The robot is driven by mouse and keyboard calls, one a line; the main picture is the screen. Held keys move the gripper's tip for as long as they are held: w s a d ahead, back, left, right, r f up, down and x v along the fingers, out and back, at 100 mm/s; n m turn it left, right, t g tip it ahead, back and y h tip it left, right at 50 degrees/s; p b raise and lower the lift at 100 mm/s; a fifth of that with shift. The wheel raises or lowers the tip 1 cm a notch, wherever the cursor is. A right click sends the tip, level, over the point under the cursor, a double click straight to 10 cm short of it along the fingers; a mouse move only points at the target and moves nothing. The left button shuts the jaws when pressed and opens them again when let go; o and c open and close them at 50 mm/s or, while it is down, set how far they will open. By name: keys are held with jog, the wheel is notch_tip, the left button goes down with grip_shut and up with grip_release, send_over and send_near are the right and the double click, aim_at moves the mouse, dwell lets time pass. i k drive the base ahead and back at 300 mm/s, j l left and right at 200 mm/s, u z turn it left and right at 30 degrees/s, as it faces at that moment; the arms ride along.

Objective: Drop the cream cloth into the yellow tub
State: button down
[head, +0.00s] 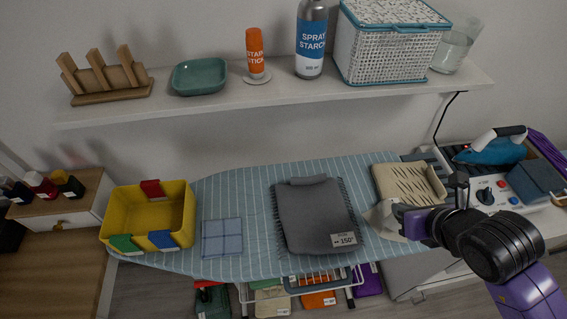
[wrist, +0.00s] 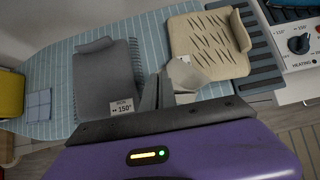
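A pale cream cloth (head: 383,217) hangs crumpled at the fingertips of my gripper (head: 408,222), over the right part of the ironing board. In the wrist view the cloth (wrist: 187,74) bunches at and to the right of my gripper's fingers (wrist: 160,88), which are close together and appear shut on it. Its lower folds are partly hidden by the fingers. The yellow tub (head: 147,213) stands at the board's left end, far to the left of my gripper. Red, green and blue tags show on its rim. Its edge also shows in the wrist view (wrist: 10,94).
A dark grey folded cloth (head: 314,215) and a blue checked cloth (head: 222,238) lie on the ironing board (head: 256,190) between gripper and tub. A cream dash-patterned folded piece (head: 408,184) lies behind my gripper. A blue iron (head: 492,150) stands right. A loaded shelf (head: 290,97) runs above.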

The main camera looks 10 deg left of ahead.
aim_at(129, 210)
jog(key=j, duration=0.5)
jog(key=k+j+z, duration=0.1)
jog(key=j, duration=0.45)
jog(key=k+j, duration=0.15)
jog(key=j, duration=0.35)
